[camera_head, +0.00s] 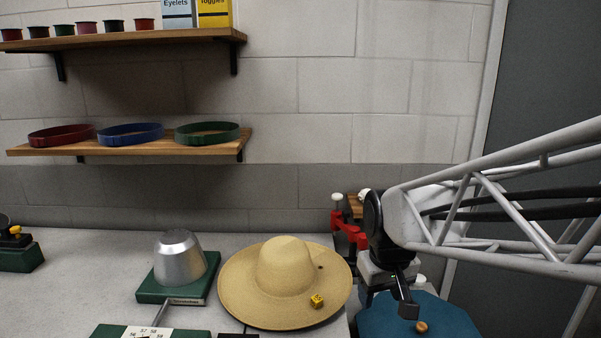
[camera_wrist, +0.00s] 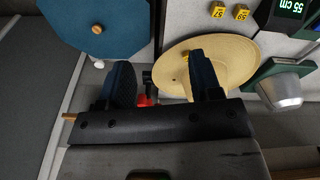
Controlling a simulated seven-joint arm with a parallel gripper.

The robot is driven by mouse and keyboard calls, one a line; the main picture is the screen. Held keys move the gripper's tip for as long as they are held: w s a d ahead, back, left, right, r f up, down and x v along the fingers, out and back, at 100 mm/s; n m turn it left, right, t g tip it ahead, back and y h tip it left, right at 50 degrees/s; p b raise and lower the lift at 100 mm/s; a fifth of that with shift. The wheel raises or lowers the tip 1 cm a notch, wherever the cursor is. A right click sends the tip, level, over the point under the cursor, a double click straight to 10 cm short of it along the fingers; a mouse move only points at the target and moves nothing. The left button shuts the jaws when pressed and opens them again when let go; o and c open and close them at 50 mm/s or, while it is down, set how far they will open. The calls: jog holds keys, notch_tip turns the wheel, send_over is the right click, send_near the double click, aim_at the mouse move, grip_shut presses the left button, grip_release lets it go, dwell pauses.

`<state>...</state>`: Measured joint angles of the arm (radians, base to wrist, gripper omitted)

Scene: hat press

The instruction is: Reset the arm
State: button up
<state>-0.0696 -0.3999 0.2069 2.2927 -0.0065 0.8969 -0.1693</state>
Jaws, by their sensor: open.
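My gripper (camera_head: 407,300) is in the right of the head view, at the end of my arm, above a round blue disc (camera_head: 440,318) with a small wooden knob. In the wrist view my gripper (camera_wrist: 165,80) shows two dark fingers spread apart with nothing between them. The blue disc (camera_wrist: 75,25) lies at the upper left there. A straw hat (camera_head: 285,283) with a wide brim sits on the table, left of my gripper and apart from it. The hat also shows in the wrist view (camera_wrist: 228,50), partly hidden behind one finger.
A metal hat block (camera_head: 180,258) stands on a green base left of the hat. A small yellow cube (camera_head: 317,300) rests on the brim. A red clamp-like part (camera_head: 345,230) is behind my gripper. Shelves hold coloured bands (camera_head: 130,134). The table's left middle is clear.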

jog(key=s+d+r+m+t, duration=0.1)
jog(key=s+d+m, duration=0.2)
jog(key=s, duration=1.1)
jog(key=shift+s+d, duration=0.2)
jog(key=shift+s, duration=0.05)
dwell(0.4)
